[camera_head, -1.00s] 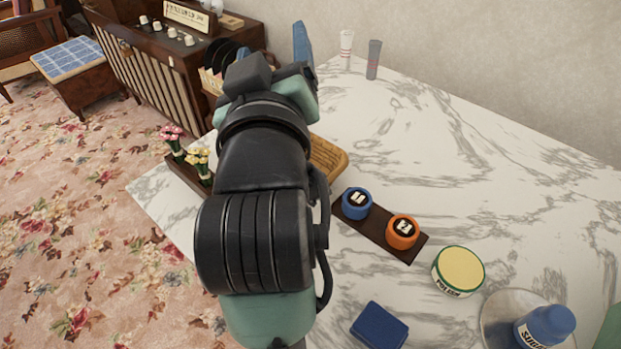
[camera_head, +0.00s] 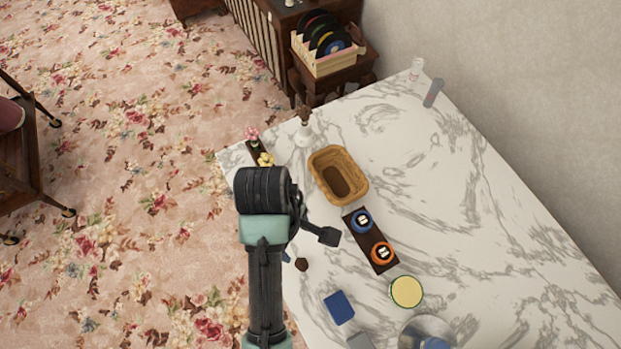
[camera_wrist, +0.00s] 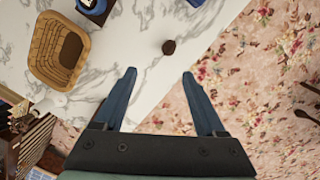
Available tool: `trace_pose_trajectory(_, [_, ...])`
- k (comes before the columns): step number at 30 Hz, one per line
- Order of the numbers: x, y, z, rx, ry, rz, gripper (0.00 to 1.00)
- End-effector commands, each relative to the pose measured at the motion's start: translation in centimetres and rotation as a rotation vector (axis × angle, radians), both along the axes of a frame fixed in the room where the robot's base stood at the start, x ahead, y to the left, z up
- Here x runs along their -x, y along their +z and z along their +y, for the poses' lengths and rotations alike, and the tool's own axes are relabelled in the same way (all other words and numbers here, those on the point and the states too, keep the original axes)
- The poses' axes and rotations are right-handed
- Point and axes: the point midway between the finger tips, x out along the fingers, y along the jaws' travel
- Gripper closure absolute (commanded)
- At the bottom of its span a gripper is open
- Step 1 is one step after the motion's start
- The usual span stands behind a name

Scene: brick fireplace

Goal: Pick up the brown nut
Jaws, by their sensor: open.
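The brown nut (camera_head: 301,264) is a small dark round thing on the white marble table, near its left edge in the head view. It also shows in the wrist view (camera_wrist: 169,47), beyond the fingertips and about midway between them. My gripper (camera_wrist: 160,74) is open and empty, its two blue fingers apart above the table edge. In the head view my arm hides most of the gripper. The nut is apart from both fingers.
A wicker basket (camera_head: 352,160), a dark tray (camera_head: 371,240) with a blue pot (camera_head: 361,221) and an orange pot (camera_head: 382,253), a blue block (camera_head: 339,307) and a yellow-topped tin (camera_head: 406,292) stand around. The marble around the nut is clear.

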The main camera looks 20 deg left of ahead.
Motion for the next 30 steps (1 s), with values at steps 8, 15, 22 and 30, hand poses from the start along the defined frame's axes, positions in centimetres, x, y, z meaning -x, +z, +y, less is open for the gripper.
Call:
trace_pose_trajectory(8, [1.7, -2.3, -0.4, 0.022, 0.031, 0.062, 0.27])
trace_pose_trajectory(15, [1.6, -6.4, -0.9, 0.022, 0.03, 0.057, 0.27])
trace_pose_trajectory(22, [1.6, -7.9, -1.1, 0.021, 0.03, 0.055, 0.27])
trace_pose_trajectory(30, [1.6, -11.6, -1.4, 0.021, 0.029, 0.055, 0.27])
